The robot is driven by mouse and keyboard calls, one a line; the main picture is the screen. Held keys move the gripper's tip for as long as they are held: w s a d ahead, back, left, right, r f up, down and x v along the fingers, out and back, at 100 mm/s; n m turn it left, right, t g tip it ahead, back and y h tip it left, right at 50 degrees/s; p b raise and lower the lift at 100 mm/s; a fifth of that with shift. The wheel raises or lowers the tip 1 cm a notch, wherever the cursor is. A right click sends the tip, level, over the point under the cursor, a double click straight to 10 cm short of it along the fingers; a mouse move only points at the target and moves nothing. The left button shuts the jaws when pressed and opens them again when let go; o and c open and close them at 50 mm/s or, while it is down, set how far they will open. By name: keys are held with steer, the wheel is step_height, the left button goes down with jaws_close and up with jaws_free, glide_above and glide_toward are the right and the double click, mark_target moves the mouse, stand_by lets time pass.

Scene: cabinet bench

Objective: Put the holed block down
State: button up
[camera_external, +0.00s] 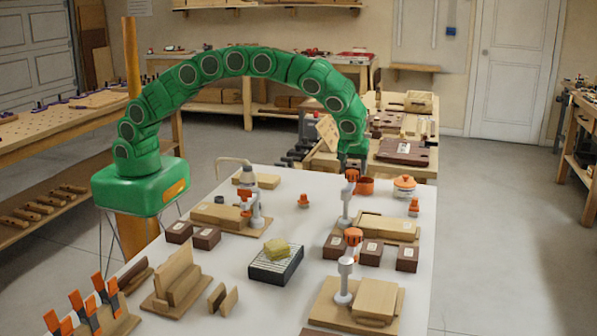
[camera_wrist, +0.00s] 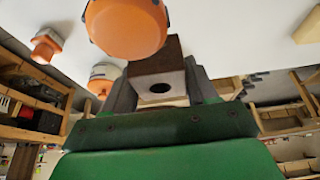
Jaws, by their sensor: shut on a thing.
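The holed block (camera_wrist: 158,68) shows in the wrist view, with a dark brown upper face and a pale face with a round dark hole. My gripper (camera_wrist: 165,85) is shut on it, with one grey finger on each side. In the external view my gripper (camera_external: 351,163) hangs low at the end of the green arm, over the far part of the white table (camera_external: 318,192). The block cannot be made out there. I cannot tell whether it touches the table.
A clamp with an orange knob (camera_external: 352,175) stands just below my gripper in the external view. An orange cup (camera_external: 366,186), a white-and-orange jar (camera_external: 404,184) and several dark blocks (camera_external: 372,252) are nearby. A large orange round thing (camera_wrist: 125,25) is close in the wrist view.

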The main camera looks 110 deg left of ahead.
steer(key=shift+w+a+f, duration=0.25)
steer(key=shift+w+f, duration=1)
steer(key=shift+w, duration=0.3)
steer(key=shift+w+a+f, duration=0.2)
steer(key=shift+w+f, duration=1)
steer(key=shift+w, duration=0.4)
steer(key=shift+w+a+f, duration=0.25)
steer(key=shift+w+f, duration=1)
steer(key=shift+w, duration=0.3)
steer(key=shift+f, duration=0.1)
steer(key=shift+w+f, duration=0.2)
steer(key=shift+f, duration=0.05)
steer(key=shift+f, duration=1.5)
steer(key=o, duration=1.1)
steer(key=shift+f, duration=0.15)
steer(key=shift+o, duration=0.2)
